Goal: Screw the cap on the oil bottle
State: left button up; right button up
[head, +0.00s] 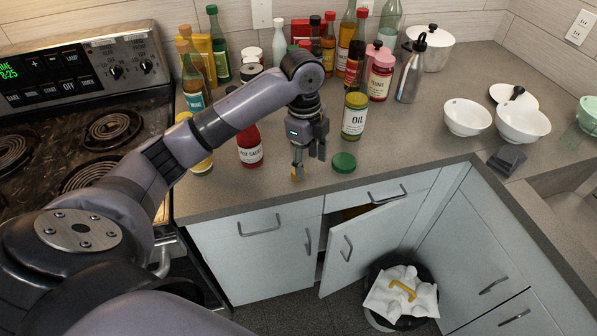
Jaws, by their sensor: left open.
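The oil bottle (354,116) is a clear jar with a white OIL label and a yellowish top. It stands upright on the counter. A green cap (344,162) lies flat on the counter in front of the bottle, near the front edge, apart from it. My left gripper (308,163) points down just left of the cap and in front and left of the bottle. Its fingers are apart with nothing seen between them, and it touches neither cap nor bottle. My right gripper is not in view.
A red hot sauce bottle (249,146) stands left of my gripper, partly behind my arm. Several bottles crowd the back. White bowls (467,117) stand at the right. The stove (100,110) is at the left. Counter right of the oil bottle is clear. A cabinet door (372,240) hangs ajar below.

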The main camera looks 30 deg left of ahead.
pick_arm(q)
jog(key=w+a+r+m, duration=0.1)
jog(key=a+r, duration=0.5)
jog(key=r, duration=0.4)
jog(key=shift+w+a, duration=0.35)
jog(key=shift+a, duration=0.05)
jog(key=f+p, duration=0.1)
jog(key=f, duration=0.3)
jog(key=d+f, duration=0.1)
jog(key=f, duration=0.3)
jog(key=f+p, duration=0.1)
jog(key=f, duration=0.3)
jog(key=shift+d+p, duration=0.3)
jog(key=shift+f, duration=0.1)
jog(key=shift+d+f+p, duration=0.1)
jog(key=shift+f+p, duration=0.25)
jog(key=shift+p, duration=0.05)
jog(key=f, duration=0.1)
jog(key=f+p, duration=0.1)
jog(key=f, duration=0.1)
jog(key=shift+w+d+f, duration=0.1)
jog(key=shift+d+f, duration=0.2)
jog(key=shift+f, duration=0.35)
